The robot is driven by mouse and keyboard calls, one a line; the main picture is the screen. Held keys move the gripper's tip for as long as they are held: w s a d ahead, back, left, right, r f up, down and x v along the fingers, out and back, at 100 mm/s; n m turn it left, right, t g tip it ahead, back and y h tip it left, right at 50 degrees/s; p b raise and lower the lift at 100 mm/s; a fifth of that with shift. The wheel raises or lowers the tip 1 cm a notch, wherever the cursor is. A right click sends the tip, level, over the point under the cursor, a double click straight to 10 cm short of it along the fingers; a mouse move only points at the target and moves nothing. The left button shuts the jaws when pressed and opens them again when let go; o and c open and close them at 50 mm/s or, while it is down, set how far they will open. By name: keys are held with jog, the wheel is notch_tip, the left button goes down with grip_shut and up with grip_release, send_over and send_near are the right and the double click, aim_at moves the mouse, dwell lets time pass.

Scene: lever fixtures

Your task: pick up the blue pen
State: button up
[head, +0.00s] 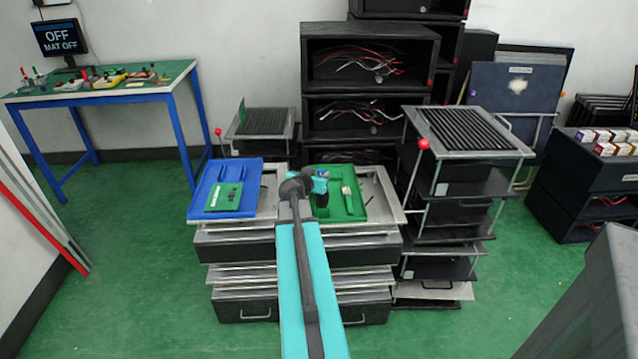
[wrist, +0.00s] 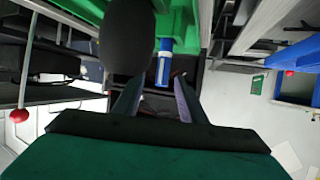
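The blue pen (wrist: 163,64), blue and white, shows in the wrist view, its near end between the fingertips of my gripper (wrist: 155,88). The two fingers are apart, with a gap visible on both sides of the pen. The pen's far end lies against the green tray (wrist: 182,22). In the head view the green tray (head: 348,206) sits on the right part of the metal-topped bench, and my arm covers its left side. I cannot make out the pen or the fingers clearly there.
A blue tray (head: 207,189) holding a green board (head: 224,197) lies left of the green tray. A red-knobbed lever (head: 423,144) stands at the right, by a ribbed-top rack (head: 470,135). Another red knob (head: 218,132) is at the left. Black shelves (head: 368,65) stand behind.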

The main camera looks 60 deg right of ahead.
jog(key=shift+x, duration=1.1)
jog(key=shift+p+x, duration=0.65)
jog(key=shift+x, duration=1.95)
jog(key=shift+w, duration=0.15)
jog(key=shift+c, duration=0.3)
grip_shut()
